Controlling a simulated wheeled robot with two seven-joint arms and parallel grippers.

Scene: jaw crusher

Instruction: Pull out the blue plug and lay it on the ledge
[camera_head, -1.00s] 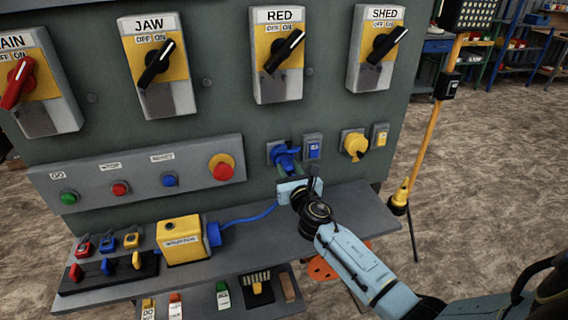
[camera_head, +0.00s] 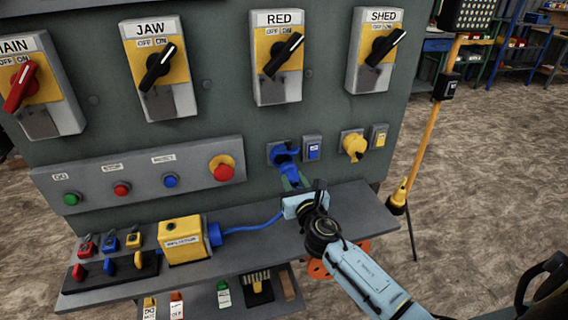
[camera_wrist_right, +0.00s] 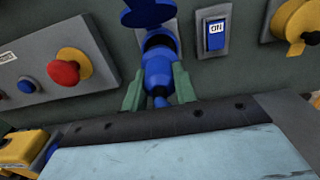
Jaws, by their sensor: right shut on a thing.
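The blue plug (camera_head: 289,171) is between the green fingers of my right gripper (camera_head: 293,184), which is shut on it. In the right wrist view the plug (camera_wrist_right: 159,72) points up at the blue socket (camera_wrist_right: 157,38), with the finger tips (camera_wrist_right: 158,88) on either side. The socket's lid is raised and part of its dark mouth shows above the plug. I cannot tell if the plug's tip is still inside. The grey ledge (camera_head: 353,215) runs below the socket, under my right gripper. My left gripper is not in view.
A yellow box (camera_head: 183,240) stands on the ledge, with a blue cable (camera_head: 255,224) running right toward my gripper. A yellow socket (camera_head: 353,146) and switches are to the right. A red mushroom button (camera_head: 222,171) is to the left. The ledge's right end is clear.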

